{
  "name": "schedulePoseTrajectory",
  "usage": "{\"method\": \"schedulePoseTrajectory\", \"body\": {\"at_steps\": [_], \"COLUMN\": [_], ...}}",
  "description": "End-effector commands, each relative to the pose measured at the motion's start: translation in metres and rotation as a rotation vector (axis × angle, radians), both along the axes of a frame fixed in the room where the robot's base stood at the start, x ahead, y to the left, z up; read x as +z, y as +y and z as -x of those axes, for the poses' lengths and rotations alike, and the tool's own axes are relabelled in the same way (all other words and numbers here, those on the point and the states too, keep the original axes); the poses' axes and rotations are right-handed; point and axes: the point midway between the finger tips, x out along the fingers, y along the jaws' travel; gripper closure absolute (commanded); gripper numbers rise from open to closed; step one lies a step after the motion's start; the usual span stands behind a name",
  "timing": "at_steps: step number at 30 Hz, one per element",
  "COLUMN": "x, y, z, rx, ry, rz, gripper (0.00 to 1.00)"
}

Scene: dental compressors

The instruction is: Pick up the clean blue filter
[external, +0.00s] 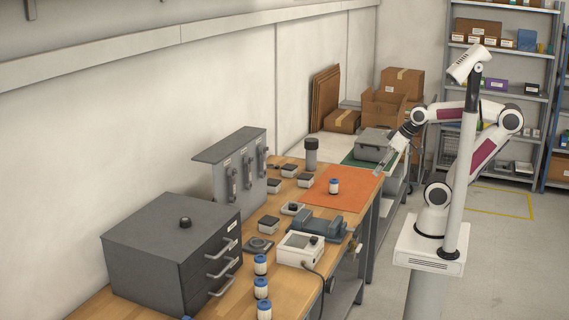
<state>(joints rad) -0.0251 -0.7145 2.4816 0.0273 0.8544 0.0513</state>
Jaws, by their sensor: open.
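A small white filter with a blue top (334,186) stands upright on the orange mat (352,178) at the far end of the wooden bench. More blue-and-white filters stand in a row at the bench's near edge, among them one at the back of the row (260,265), one in the middle (261,287) and one in front (264,309). Which of them are clean cannot be told at this size. My gripper (385,170) is open and points down, right of the filter on the mat and apart from it. Nothing shows between its fingers.
A grey drawer cabinet (172,250), a grey upright panel unit (232,168), a dark cylinder (311,155), small boxes and a white meter (299,248) crowd the bench. A grey case (374,146) sits beyond the mat. The mat around its filter is clear.

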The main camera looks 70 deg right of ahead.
Motion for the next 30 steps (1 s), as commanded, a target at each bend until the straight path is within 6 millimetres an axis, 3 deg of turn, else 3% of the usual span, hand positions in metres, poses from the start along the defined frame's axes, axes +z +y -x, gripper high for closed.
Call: {"method": "schedulePoseTrajectory", "body": {"at_steps": [8,18,30], "x": [0.020,0.046,0.061], "y": [0.046,0.120,0.210], "z": [-0.060,-0.140,-0.219], "rx": [-0.094,-0.267,-0.504], "ry": [-0.073,-0.135,-0.141], "rz": [-0.196,-0.511,-0.881], "gripper": [0.52,0.52,0.52]}}
